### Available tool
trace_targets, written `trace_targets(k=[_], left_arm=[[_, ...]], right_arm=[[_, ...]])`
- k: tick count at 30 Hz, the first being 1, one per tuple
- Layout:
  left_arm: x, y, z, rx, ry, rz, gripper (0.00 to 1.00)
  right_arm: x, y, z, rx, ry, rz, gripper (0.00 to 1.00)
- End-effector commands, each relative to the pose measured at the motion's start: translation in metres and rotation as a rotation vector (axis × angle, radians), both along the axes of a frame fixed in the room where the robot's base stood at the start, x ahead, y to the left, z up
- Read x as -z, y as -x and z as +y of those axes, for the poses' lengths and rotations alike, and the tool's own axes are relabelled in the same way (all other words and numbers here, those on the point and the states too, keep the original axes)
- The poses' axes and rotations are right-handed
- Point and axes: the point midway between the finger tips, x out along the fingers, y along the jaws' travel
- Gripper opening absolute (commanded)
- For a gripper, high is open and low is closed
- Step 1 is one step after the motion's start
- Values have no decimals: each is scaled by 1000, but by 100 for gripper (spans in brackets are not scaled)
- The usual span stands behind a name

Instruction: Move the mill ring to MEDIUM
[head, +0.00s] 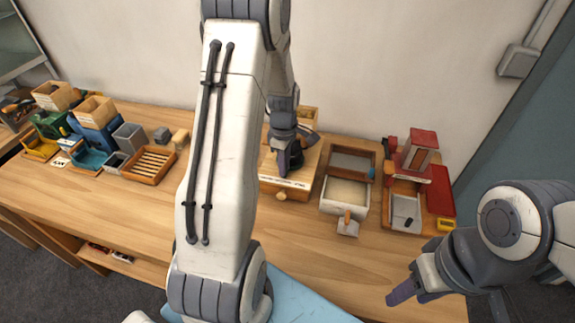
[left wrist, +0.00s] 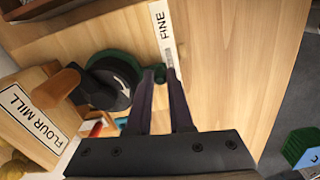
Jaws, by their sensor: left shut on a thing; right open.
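The mill ring is dark green (left wrist: 120,56) and sits around a black hub with a white arrow (left wrist: 118,84) in the left wrist view. My left gripper (left wrist: 161,78) is shut on the ring's small tab (left wrist: 160,72), beside the end of a white scale strip marked FINE (left wrist: 163,30). The strip's other words are not readable. In the head view, my left gripper (head: 284,160) reaches down onto the wooden flour mill (head: 304,180), and the ring is mostly hidden. My right gripper (head: 403,292) is open and empty over the table's front right.
A wooden crank knob (left wrist: 58,84) and the FLOUR MILL label (left wrist: 32,118) are close to the hub. A white-walled drawer box (head: 344,196) and a red-topped device (head: 421,150) stand to the right. A slatted wooden tray (head: 153,163) and several bins are left.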

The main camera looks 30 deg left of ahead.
Motion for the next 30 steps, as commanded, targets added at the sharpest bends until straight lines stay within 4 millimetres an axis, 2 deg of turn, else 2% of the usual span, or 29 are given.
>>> trace_targets(k=[2, 3, 4, 12, 16, 30], left_arm=[[-2, -1, 1, -1, -2, -5, 0], [-2, -1, 1, -1, -2, -5, 27], [-2, -1, 1, -1, -2, -5, 32], [-1, -1, -1, 2, -1, -2, 32], [-7, -2, -1, 2, -2, -4, 32], [-91, -2, -1, 2, -3, -7, 32]], right_arm=[[0, 0, 0, 0, 0, 0, 50], [0, 0, 0, 0, 0, 0, 50], [0, 0, 0, 0, 0, 0, 50], [0, 0, 0, 0, 0, 0, 50], [2, 0, 0, 0, 0, 0, 50], [15, 0, 0, -1, 0, 0, 50]])
